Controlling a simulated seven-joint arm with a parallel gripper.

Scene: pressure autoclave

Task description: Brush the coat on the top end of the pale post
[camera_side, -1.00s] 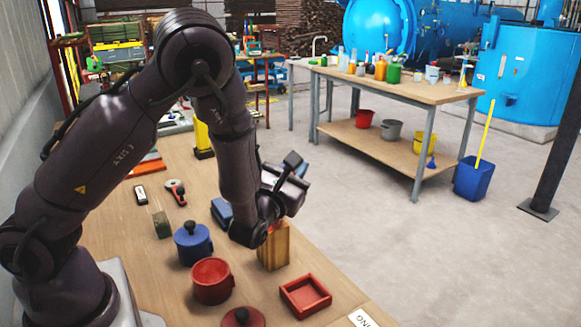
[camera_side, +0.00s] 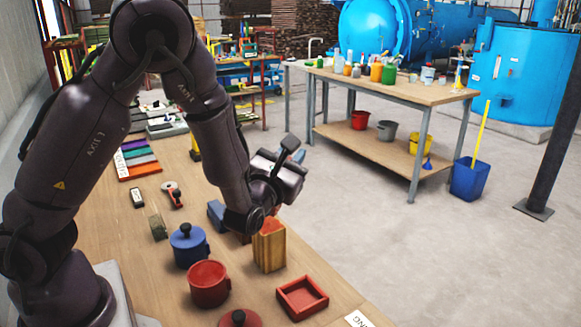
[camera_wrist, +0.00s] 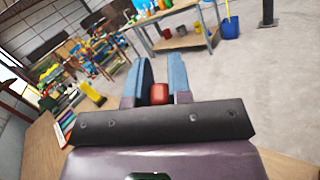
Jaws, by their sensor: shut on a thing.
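A pale wooden block (camera_side: 268,250), upright with a red top, stands on the table in the side view; it seems to be the post. My gripper (camera_side: 299,158) is above and behind it, partly hidden by my wrist. In the wrist view my gripper's (camera_wrist: 161,62) two blue-grey fingers are shut on a small red piece (camera_wrist: 159,94). The rest of that piece is hidden, so I cannot tell whether it is a brush. No contact between it and the block shows.
A red pot (camera_side: 209,284), a blue lidded pot (camera_side: 188,245) and a red tray (camera_side: 302,309) stand near the block. A dark red lid (camera_side: 240,318) lies at the front. A bench (camera_side: 440,95) with bottles stands across the open floor.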

